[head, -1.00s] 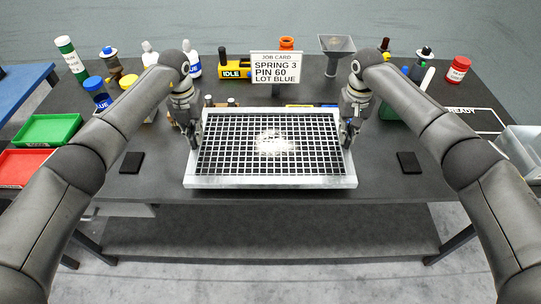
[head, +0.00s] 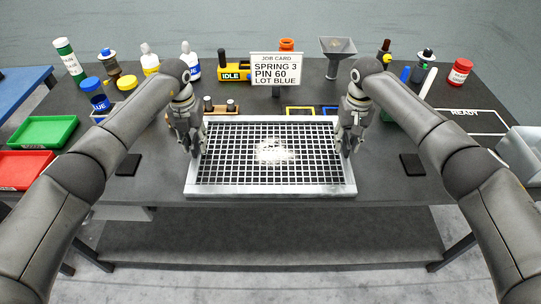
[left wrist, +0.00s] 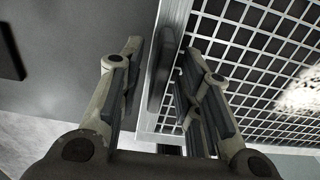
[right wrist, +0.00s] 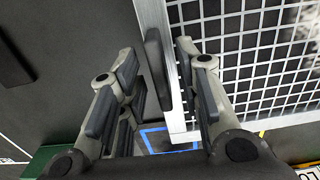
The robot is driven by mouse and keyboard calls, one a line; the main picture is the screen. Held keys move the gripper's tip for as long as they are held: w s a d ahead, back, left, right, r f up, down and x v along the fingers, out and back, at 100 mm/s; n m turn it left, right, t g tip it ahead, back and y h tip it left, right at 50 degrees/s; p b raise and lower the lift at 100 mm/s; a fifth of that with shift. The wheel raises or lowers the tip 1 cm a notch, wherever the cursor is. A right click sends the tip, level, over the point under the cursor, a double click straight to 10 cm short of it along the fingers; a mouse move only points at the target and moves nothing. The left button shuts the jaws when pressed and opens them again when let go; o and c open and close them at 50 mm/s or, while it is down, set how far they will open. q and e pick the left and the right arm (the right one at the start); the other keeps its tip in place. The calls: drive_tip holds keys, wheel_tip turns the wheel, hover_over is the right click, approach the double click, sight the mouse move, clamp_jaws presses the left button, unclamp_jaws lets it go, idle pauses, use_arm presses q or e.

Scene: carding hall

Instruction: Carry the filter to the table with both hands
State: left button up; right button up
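The filter (head: 270,187), a pale metal frame with a white grid and a white fluffy patch in its middle, appears to lie flat on the dark table (head: 390,188), close to its front edge. My left gripper (head: 193,150) is at the filter's left side. In the left wrist view its open fingers stand on either side of a dark handle (left wrist: 161,75), with gaps. My right gripper (head: 347,150) is at the right side. In the right wrist view its open fingers straddle another dark handle (right wrist: 157,70), also apart from it.
Dark pads lie left (head: 129,164) and right (head: 412,164) of the filter. The job card (head: 276,68), a yellow IDLE block (head: 234,71), a funnel (head: 337,55) and several bottles stand behind. Green (head: 44,131) and red (head: 28,168) trays are at the left, a clear bin (head: 522,152) at the right.

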use_arm(q)
wheel_tip(320, 180, up, 12)
use_arm(e)
wheel_tip(320, 180, up, 12)
idle(0.9)
use_arm(q)
drive_tip(key=shift+f, duration=0.1)
use_arm(e)
drive_tip(key=shift+f, duration=0.1)
